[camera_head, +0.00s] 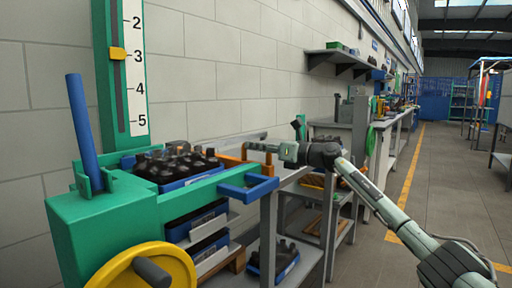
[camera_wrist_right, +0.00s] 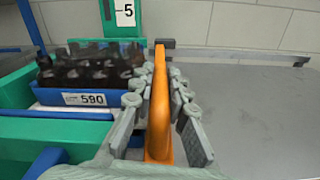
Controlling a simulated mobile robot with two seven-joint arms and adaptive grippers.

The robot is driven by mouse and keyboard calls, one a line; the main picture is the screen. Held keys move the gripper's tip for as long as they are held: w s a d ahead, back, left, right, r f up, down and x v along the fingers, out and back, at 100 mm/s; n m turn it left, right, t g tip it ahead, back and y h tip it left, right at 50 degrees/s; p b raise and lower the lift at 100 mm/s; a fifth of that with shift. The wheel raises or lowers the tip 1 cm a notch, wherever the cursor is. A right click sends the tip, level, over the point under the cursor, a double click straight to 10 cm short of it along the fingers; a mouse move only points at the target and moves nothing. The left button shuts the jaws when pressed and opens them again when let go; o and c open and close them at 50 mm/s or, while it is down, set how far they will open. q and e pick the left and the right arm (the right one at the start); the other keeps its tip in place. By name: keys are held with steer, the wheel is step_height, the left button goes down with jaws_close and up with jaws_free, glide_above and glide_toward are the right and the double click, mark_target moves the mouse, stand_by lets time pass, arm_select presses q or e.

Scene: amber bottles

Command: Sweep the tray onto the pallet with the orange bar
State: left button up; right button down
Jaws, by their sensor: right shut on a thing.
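My right gripper (camera_head: 256,148) is shut on the orange bar (camera_head: 230,161), just right of the tray of bottles. In the right wrist view the gripper fingers (camera_wrist_right: 160,112) sit on both sides of the upright orange bar (camera_wrist_right: 160,90). The blue tray (camera_head: 195,180) holds several dark amber bottles and sits at the green lift. In the right wrist view the tray (camera_wrist_right: 48,97) carries a label reading 590 and lies left of the bar, apparently close to it. I cannot tell which part is the pallet. My left gripper is not in view.
A green lift frame (camera_head: 75,230) with a yellow handwheel (camera_head: 145,268), blue lever (camera_head: 84,130) and number scale (camera_head: 133,65) stands at left. A blue bracket (camera_head: 249,188) juts out in front. More blue trays (camera_head: 196,222) sit below. The grey bench top (camera_wrist_right: 250,110) right of the bar is clear.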

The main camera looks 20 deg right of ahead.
steer(key=shift+s+a+f, duration=0.1)
steer(key=shift+a+f, duration=0.1)
steer(key=shift+a, duration=0.05)
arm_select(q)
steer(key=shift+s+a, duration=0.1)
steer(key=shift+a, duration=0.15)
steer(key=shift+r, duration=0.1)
arm_select(e)
steer(key=shift+a+f, duration=0.1)
steer(key=shift+a, duration=0.05)
steer(key=c, duration=1.9)
jaws_free()
steer(key=o, duration=0.4)
steer(key=shift+s+r, duration=0.15)
steer(key=shift+r, duration=0.05)
steer(key=v, duration=1.2)
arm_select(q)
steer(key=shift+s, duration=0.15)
